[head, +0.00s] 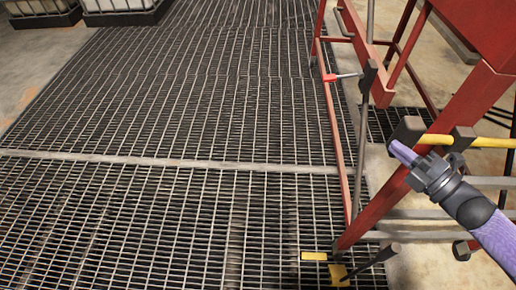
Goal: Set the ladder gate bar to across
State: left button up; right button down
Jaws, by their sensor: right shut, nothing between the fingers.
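A yellow bar (490,142), which looks like the ladder gate bar, runs nearly level at the right, by the red ladder frame (400,200). A dark block (408,130) sits at its left end, and a dark bracket shows farther along it. My right gripper (398,150) is shut and empty, with its purple fingertips just below the dark block in the picture. I cannot tell whether they touch it. The gripper's dark body hides part of the red frame. My left gripper is not in view.
A dark lever (370,262) with yellow plates stands at the bottom. White containers (120,6) on dark bases stand at the top left. The grating floor (150,110) is clear.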

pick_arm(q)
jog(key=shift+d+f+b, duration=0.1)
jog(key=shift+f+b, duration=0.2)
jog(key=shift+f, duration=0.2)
pick_arm(e)
jog(key=shift+d, duration=1.05)
jog(key=shift+r, duration=0.1)
